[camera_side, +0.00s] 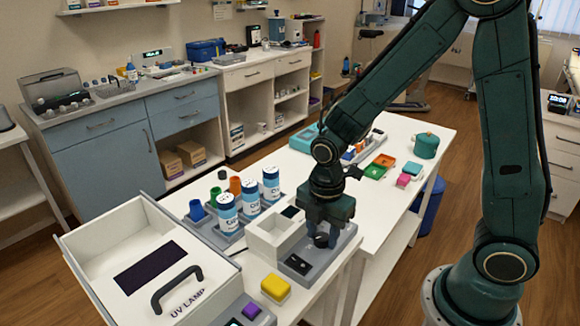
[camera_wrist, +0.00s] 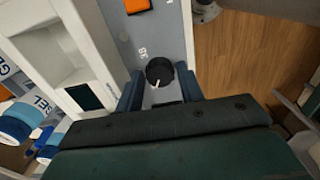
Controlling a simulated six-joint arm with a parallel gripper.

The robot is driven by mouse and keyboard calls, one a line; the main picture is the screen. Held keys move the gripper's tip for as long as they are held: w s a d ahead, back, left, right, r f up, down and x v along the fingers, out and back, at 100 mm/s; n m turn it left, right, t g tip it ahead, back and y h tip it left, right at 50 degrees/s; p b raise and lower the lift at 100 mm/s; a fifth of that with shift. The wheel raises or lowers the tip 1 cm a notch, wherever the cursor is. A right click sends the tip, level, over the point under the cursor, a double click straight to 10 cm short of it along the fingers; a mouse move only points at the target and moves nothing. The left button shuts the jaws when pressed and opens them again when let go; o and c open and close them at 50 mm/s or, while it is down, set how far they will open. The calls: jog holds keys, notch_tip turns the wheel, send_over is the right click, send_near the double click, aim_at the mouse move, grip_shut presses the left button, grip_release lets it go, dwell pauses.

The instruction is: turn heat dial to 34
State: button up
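The heat dial is a round black knob with a white pointer mark, seen in the wrist view (camera_wrist: 160,71) on a grey panel (camera_wrist: 158,30). The pointer faces toward the lower left of that picture. My gripper (camera_wrist: 159,78) is open, with one finger on each side of the dial; narrow gaps seem to show. In the side view, my gripper (camera_side: 322,224) points down over the grey panel, and the dial (camera_side: 321,240) is partly hidden by the fingers. A small dark display (camera_wrist: 84,96) sits on the white housing; no number is readable.
A white housing (camera_side: 270,238) stands beside the dial. Blue-and-white bottles (camera_side: 250,196) stand in a grey rack to its left. A white UV lamp box (camera_side: 150,262) and a yellow block (camera_side: 275,288) are nearby. An orange switch (camera_wrist: 136,5) sits on the panel.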

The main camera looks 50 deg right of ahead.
jog(key=c, duration=0.6)
jog(key=shift+m, duration=0.5)
jog(key=m, duration=1)
jog(key=shift+m, duration=0.3)
jog(key=o, duration=0.7)
jog(key=shift+r, duration=0.1)
